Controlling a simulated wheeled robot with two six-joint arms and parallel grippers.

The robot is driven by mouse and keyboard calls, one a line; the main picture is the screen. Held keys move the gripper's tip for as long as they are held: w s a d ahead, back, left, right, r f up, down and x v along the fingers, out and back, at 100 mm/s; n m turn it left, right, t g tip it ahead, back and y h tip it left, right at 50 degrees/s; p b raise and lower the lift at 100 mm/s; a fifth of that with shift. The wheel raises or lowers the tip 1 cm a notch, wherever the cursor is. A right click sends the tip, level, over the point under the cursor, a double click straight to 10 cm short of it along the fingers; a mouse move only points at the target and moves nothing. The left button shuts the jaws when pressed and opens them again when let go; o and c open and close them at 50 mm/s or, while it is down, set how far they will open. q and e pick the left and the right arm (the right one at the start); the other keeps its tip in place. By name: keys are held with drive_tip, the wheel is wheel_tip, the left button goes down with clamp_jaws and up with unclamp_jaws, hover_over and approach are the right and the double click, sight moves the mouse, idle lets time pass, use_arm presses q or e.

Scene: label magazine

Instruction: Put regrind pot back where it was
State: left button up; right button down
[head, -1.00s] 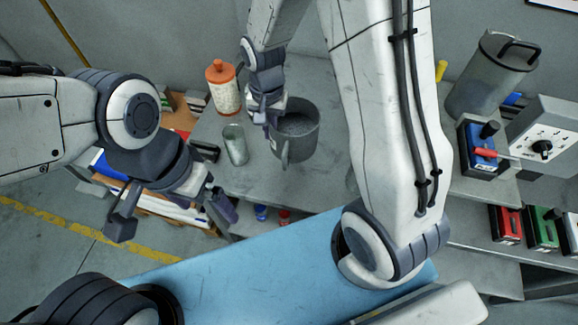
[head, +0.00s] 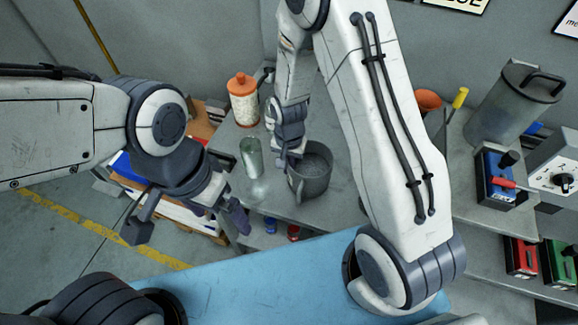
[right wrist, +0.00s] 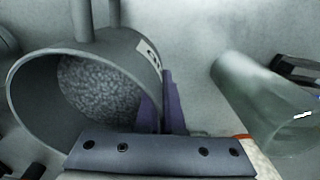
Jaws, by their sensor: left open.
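My right gripper (head: 290,157) is at the pot's left rim. In the right wrist view the pot (right wrist: 30,92) lies at left, with the purple fingers (right wrist: 163,108) close together at its wall, shut on it. My left gripper (head: 188,222) is open and empty, left of the bench and well apart from the pot.
A clear glass (head: 251,158) stands just left of the pot, with an orange-capped jar (head: 243,105) behind it. My right arm covers the bench right of the pot. A tall grey canister (head: 510,105) and a blue device (head: 495,178) stand further right.

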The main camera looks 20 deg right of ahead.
drive_tip(key=shift+f, duration=0.1)
drive_tip(key=c, duration=1.1)
unclamp_jaws()
drive_tip(key=shift+o, duration=0.2)
wheel_tip(320, 180, up, 12)
drive_tip(key=shift+f+b, duration=0.2)
drive_tip(key=shift+b, duration=0.2)
drive_tip(key=shift+s+a+r, duration=0.1)
drive_tip(key=shift+r, duration=0.25)
drive_tip(key=s+a+r+n, duration=0.3)
drive_tip(key=s+n, duration=0.4)
drive_tip(key=s, duration=0.3)
drive_tip(key=s+a+r+n+y, duration=0.1)
drive_tip(key=s+a+r+n, duration=0.3)
drive_tip(key=s, duration=0.6)
wheel_tip(320, 180, up, 2)
drive_tip(key=n, duration=0.2)
drive_tip(key=shift+s+r+n, duration=0.15)
drive_tip(key=shift+n, duration=0.25)
